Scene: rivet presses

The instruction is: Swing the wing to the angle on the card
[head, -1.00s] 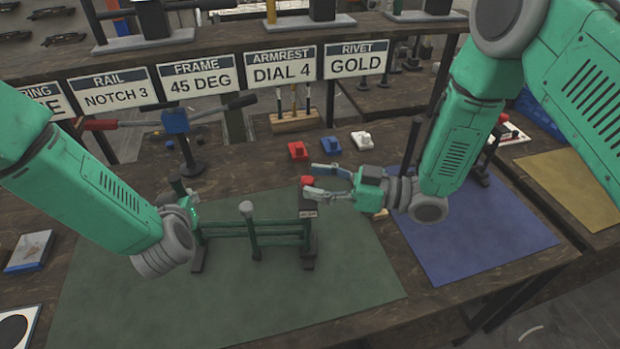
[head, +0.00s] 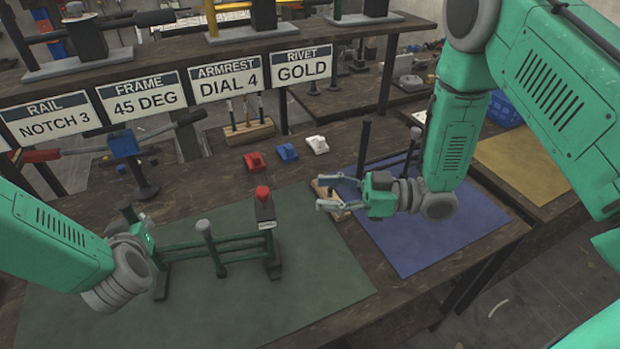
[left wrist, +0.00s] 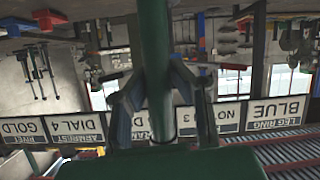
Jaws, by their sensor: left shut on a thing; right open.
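The green-railed frame (head: 215,246) stands on the green mat (head: 330,262), with a grey-topped post (head: 204,227) in its middle. A dark end post (head: 265,210) with a red top is at its right end. The FRAME card (head: 141,99) reads 45 DEG. My left gripper (head: 141,234) is shut on a green tube at the frame's left end; the wrist partly hides it. In the left wrist view the green tube (left wrist: 154,60) runs between the fingers. My right gripper (head: 326,192) is open and empty, right of the red-topped post and apart from it.
Red (head: 255,161), blue (head: 287,152) and white (head: 317,145) blocks lie behind the frame. A wooden piece (head: 322,188) lies by my right gripper. A blue mat (head: 430,235) is at right. The green mat's front is clear.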

